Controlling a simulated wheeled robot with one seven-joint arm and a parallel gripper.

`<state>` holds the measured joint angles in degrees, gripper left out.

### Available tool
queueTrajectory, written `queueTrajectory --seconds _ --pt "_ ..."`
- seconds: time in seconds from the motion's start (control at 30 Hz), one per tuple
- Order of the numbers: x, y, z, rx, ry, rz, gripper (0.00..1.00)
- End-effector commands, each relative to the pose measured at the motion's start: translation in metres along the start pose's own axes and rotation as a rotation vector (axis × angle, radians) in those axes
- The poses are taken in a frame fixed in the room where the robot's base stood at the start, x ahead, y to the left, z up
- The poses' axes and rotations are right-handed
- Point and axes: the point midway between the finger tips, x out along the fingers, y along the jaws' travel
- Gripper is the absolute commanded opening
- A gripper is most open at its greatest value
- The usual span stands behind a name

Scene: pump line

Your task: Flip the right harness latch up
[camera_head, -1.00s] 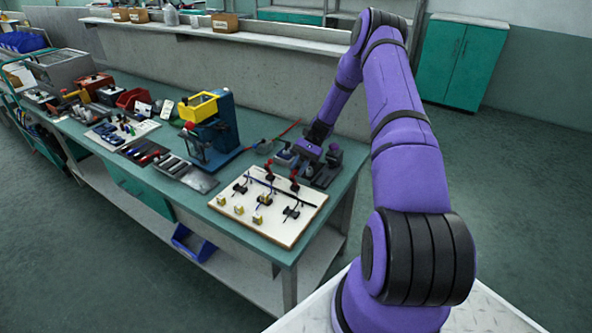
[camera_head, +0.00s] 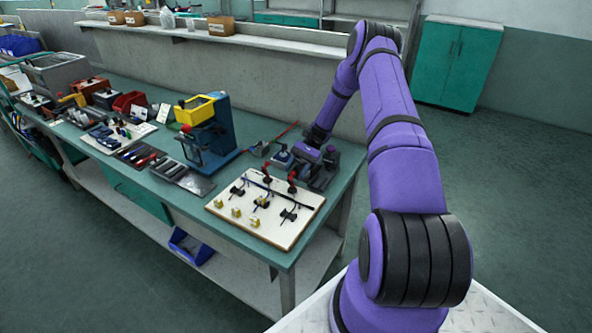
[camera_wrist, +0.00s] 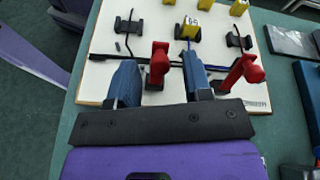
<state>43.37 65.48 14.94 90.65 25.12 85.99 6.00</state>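The pale harness board (camera_head: 238,221) lies on the bench's near right corner. Two red latch handles stand along its far side: the right latch (camera_head: 292,178) and the left latch (camera_head: 266,169). My gripper (camera_head: 300,170) is low behind the board, by the right latch. The wrist view sees the board from the opposite side, so the right latch (camera_wrist: 159,62) is left of the left latch (camera_wrist: 243,72). There my gripper (camera_wrist: 158,76) is open, its blue fingers on both sides of the right latch. I cannot tell whether they touch it.
A dark cable (camera_wrist: 103,57) crosses the board near the latches. Several black clips and yellow-topped blocks (camera_wrist: 191,27) stand on the board. A blue press with a yellow bin (camera_head: 196,109) stands to the left. The floor right of the bench is clear.

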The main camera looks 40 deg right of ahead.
Motion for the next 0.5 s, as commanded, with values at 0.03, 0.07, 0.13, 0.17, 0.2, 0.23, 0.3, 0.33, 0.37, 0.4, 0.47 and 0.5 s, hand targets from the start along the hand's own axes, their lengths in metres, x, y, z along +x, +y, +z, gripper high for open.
queueTrajectory --seconds 0.03,0.07,0.13,0.17,0.2,0.23,0.3,0.33,0.37,0.4,0.47,0.5 --pt "0.0 0.0 0.0 0.0 0.0 0.0 0.46" --pt "0.0 0.0 0.0 0.0 0.0 0.0 0.46" --pt "0.0 0.0 0.0 0.0 0.0 0.0 0.46" --pt "0.0 0.0 0.001 0.0 0.0 0.0 0.46" --pt "-0.001 -0.001 0.002 0.0 0.0 0.0 0.46" --pt "-0.001 -0.001 0.003 0.0 0.0 0.0 0.46" --pt "-0.003 -0.003 0.008 -0.001 0.0 0.001 0.46" --pt "-0.004 -0.004 0.012 -0.001 0.001 0.001 0.46" --pt "-0.006 -0.005 0.016 -0.001 0.001 0.001 0.46" --pt "-0.008 -0.007 0.022 -0.002 0.001 0.0 0.46" --pt "-0.012 -0.011 0.032 -0.002 0.003 0.0 0.46" --pt "-0.008 -0.006 0.036 0.002 -0.001 0.0 0.46"
